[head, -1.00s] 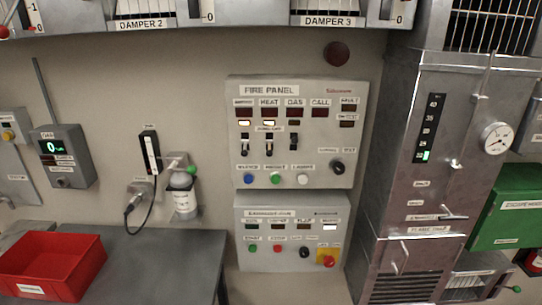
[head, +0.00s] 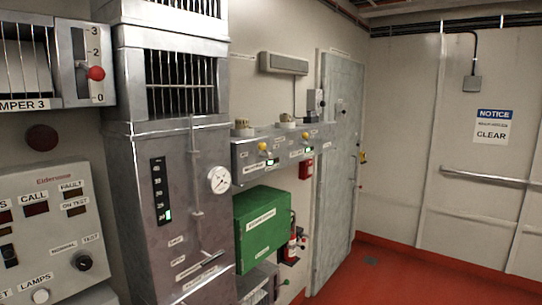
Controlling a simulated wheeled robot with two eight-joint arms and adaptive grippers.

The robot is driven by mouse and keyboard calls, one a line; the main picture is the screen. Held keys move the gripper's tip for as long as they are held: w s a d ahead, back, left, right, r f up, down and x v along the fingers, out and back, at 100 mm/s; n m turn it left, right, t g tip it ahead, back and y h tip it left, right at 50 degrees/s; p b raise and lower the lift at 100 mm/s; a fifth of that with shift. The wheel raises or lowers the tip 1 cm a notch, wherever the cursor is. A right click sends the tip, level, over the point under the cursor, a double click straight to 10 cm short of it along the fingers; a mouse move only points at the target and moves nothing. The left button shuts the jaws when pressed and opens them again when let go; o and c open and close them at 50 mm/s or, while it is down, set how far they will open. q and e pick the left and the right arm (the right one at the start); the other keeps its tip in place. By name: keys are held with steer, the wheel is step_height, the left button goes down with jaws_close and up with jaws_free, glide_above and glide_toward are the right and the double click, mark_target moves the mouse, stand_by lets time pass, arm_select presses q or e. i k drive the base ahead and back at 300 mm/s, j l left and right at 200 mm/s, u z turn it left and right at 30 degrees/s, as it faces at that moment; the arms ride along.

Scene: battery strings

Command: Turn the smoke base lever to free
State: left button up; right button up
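On the wall, two round beige smoke detectors (head: 242,128) and (head: 287,121) sit on top of a grey metal box with yellow knobs and green lights. I cannot make out a lever on their bases at this size. The grey box (head: 240,152) stands to the right of the tall metal cabinet. Neither of my grippers is in view.
The tall metal cabinet (head: 150,160) with a gauge (head: 219,180) stands left of centre. A green case (head: 262,222) and a red fire extinguisher (head: 291,245) are below the grey box. A grey door (head: 338,170) is further right. The red floor (head: 400,280) at right is clear.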

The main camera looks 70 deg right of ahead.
mark_target(262, 146)
steer(key=z, duration=2.2)
